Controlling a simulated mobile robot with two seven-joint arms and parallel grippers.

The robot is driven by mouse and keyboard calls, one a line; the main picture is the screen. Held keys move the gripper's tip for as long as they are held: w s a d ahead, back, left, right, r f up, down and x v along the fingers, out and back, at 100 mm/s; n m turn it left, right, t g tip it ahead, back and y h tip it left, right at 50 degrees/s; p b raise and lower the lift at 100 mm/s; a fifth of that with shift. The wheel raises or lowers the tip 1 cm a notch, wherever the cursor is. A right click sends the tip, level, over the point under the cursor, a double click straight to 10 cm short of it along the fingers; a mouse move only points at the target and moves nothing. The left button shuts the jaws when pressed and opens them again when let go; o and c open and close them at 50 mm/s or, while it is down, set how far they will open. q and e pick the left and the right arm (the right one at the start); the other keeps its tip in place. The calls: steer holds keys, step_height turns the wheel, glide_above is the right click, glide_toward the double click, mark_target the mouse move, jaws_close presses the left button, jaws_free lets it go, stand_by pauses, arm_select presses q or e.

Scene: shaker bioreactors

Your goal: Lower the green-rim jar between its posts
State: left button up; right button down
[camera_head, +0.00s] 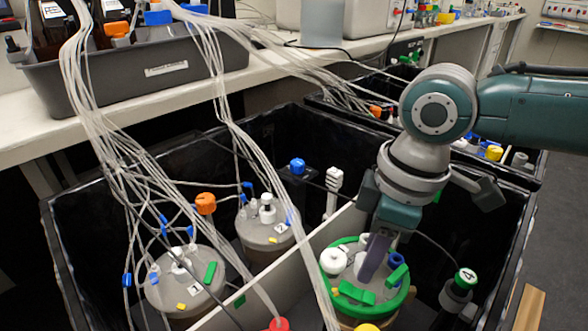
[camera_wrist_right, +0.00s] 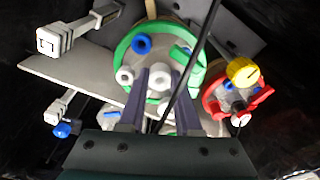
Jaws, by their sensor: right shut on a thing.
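The green-rim jar (camera_head: 353,293) is at the lower middle of the head view, with a white cap and blue and green fittings on its lid. It also shows in the right wrist view (camera_wrist_right: 122,48). My right gripper (camera_head: 375,256) comes down from above and is shut on a fitting at the middle of the jar's lid. Its fingers (camera_wrist_right: 160,90) flank pale ports in the wrist view. A black post with a green cap marked 4 (camera_head: 464,281) stands right of the jar. A pale post (camera_head: 333,188) stands behind it. The jar's lower part and base are hidden. My left gripper is out of view.
Two grey-lidded jars (camera_head: 186,281) (camera_head: 266,235) with many tubes stand left of a pale divider (camera_head: 275,279). A red-rim jar (camera_wrist_right: 210,103) is close beside the green-rim jar. The black bin's wall (camera_head: 503,250) lies to the right. A dark cable crosses the wrist view.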

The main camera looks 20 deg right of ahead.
steer(key=shift+f+b, duration=0.55)
steer(key=shift+f, duration=0.4)
steer(key=shift+w+p, duration=0.1)
steer(key=shift+p, duration=0.25)
stand_by(0.5)
steer(key=shift+f+b, duration=0.6)
steer(key=shift+f, duration=0.35)
stand_by(0.4)
steer(key=c, duration=0.7)
jaws_free()
steer(key=shift+o, duration=0.9)
steer(key=shift+f, duration=0.15)
steer(key=r+p, duration=0.1)
steer(key=r, duration=0.2)
steer(key=r+p, duration=0.1)
steer(key=r, duration=0.2)
steer(key=r+p, duration=0.1)
steer(key=r, duration=0.2)
steer(key=shift+s+d, duration=0.4)
steer(key=shift+s+r+p, duration=0.1)
steer(key=shift+r+p, duration=0.25)
steer(key=shift+r, duration=0.25)
